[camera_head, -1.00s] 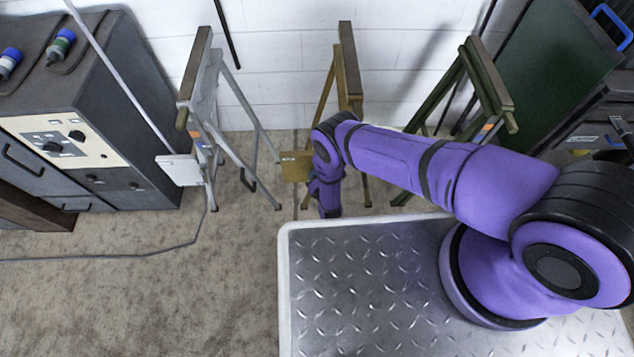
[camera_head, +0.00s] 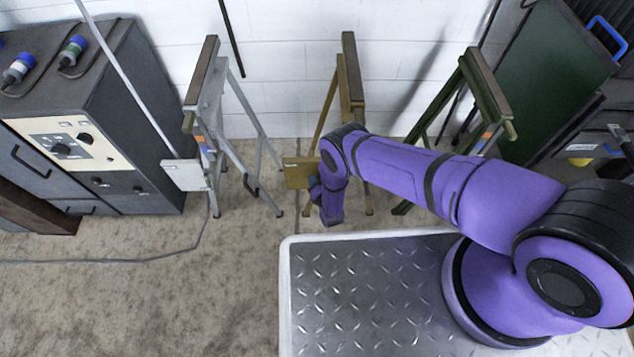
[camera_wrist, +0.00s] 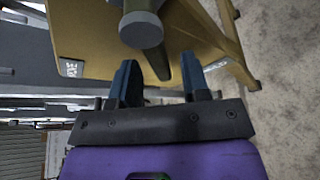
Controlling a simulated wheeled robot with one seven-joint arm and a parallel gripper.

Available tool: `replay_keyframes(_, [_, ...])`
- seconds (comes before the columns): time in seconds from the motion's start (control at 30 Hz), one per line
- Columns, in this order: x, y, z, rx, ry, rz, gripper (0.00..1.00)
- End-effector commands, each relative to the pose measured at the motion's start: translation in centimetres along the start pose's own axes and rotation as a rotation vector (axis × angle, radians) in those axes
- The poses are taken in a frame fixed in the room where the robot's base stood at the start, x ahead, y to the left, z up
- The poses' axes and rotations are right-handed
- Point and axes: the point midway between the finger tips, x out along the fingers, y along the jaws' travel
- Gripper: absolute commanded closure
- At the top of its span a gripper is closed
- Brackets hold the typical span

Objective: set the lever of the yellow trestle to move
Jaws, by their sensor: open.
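The yellow trestle (camera_head: 350,75) stands by the white wall, between a grey and a green trestle. Its yellow plate (camera_head: 298,173) sticks out to the left, low down. In the head view my arm mostly hides the gripper.
The grey trestle (camera_head: 207,90) with a white plate (camera_head: 184,175) stands to the left, beside a dark cabinet (camera_head: 120,90). The green trestle (camera_head: 485,85) stands close to the right. A cable (camera_head: 110,258) lies on the floor, which is clear at lower left.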

Motion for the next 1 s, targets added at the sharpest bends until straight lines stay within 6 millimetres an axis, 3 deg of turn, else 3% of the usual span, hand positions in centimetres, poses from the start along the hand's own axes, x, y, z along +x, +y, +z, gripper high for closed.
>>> replay_keyframes(0.6, [-9.5, 0.0, -0.1, -0.002, 0.002, 0.0, 0.57])
replay_keyframes(1.0, [-10.6, 0.0, 0.0, 0.0, 0.0, 0.001, 0.57])
